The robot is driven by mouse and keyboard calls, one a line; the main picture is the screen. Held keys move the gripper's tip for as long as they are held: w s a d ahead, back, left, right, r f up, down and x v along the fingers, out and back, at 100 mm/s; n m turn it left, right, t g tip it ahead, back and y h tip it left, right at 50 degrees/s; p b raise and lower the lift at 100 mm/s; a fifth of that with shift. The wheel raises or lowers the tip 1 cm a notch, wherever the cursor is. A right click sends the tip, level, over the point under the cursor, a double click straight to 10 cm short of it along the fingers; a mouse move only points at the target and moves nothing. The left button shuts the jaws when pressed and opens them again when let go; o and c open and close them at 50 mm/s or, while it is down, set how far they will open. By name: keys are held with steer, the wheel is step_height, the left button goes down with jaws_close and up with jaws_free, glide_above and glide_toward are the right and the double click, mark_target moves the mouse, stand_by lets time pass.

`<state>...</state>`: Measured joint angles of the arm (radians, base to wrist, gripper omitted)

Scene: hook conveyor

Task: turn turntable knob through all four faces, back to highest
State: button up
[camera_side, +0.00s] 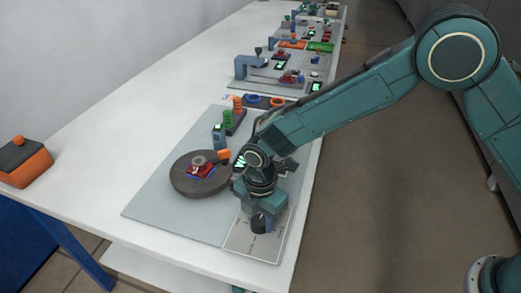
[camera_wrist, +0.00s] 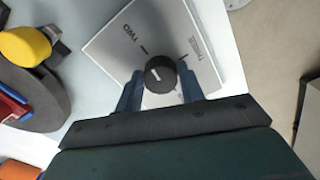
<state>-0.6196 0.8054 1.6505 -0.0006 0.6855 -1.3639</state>
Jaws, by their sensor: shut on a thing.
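The black knob (camera_wrist: 160,75) sits between my gripper's two fingers in the wrist view, with a white mark on its top. It also shows in the side view (camera_side: 260,223) under my gripper. Its pale panel (camera_wrist: 118,52) carries the printed words TWO and THREE with tick marks. The knob's mark points to the upper left of the picture, not clearly at a tick. My gripper (camera_wrist: 160,92) is shut on the knob. The round dark turntable (camera_side: 183,186) stands left of my gripper and bears a red and blue part (camera_side: 200,170).
An orange device (camera_side: 224,155) leans over the turntable's edge; a yellow-ended part (camera_wrist: 25,45) shows in the wrist view. An orange box (camera_side: 24,165) lies far left. The grey board's left front is clear.

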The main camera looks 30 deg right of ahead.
mark_target(261, 221)
steer(key=m, duration=0.4)
steer(key=shift+s, duration=0.1)
steer(key=m, duration=0.4)
steer(key=shift+m, duration=0.3)
steer(key=m, duration=0.4)
steer(key=shift+s+m, duration=0.1)
steer(key=shift+m, duration=1.9)
steer(key=shift+s, duration=0.1)
steer(key=o, duration=1)
steer(key=shift+c, duration=0.2)
step_height(261, 221, up, 14)
